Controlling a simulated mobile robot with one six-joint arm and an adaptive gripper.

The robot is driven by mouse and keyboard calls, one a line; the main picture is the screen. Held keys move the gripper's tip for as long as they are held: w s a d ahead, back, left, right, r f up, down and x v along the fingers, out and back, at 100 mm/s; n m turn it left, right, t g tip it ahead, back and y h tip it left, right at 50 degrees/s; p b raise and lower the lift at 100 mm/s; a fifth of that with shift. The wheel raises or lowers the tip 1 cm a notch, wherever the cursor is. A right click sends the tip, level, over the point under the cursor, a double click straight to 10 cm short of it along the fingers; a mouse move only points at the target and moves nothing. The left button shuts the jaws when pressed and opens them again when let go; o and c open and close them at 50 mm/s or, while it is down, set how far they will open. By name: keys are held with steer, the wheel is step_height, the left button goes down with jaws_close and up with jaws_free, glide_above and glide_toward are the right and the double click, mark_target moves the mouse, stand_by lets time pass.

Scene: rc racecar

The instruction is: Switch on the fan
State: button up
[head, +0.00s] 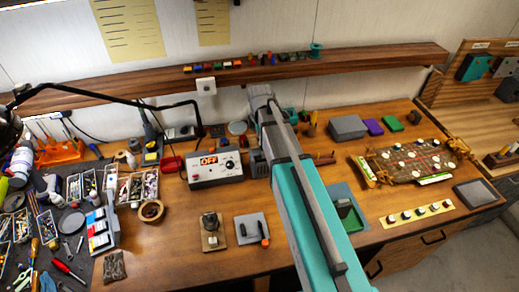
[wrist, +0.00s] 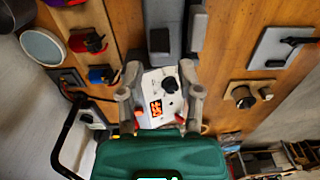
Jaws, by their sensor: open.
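A light control box (head: 215,168) with a lit display reading OFF stands on the bench, left of my arm in the head view. It has a dark round knob (head: 230,165) on its face. In the wrist view, the box (wrist: 151,83) shows between the spread fingers of my gripper (wrist: 162,74), with the OFF display and the dark knob (wrist: 169,85) visible. My gripper is open and holds nothing; contact with the box cannot be told. In the head view my arm hides the gripper's fingers. I cannot clearly make out a fan.
Left of the box are a roll of tape (head: 151,211) and trays of small parts. In front stand a brown switch plate (head: 213,232) and a grey plate with a lever (head: 251,229). A wooden shelf (head: 130,94) runs along the back wall. Bare bench lies left of these plates.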

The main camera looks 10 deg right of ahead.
steer(key=shift+f+b, duration=1.85)
steer(key=shift+f, duration=0.3)
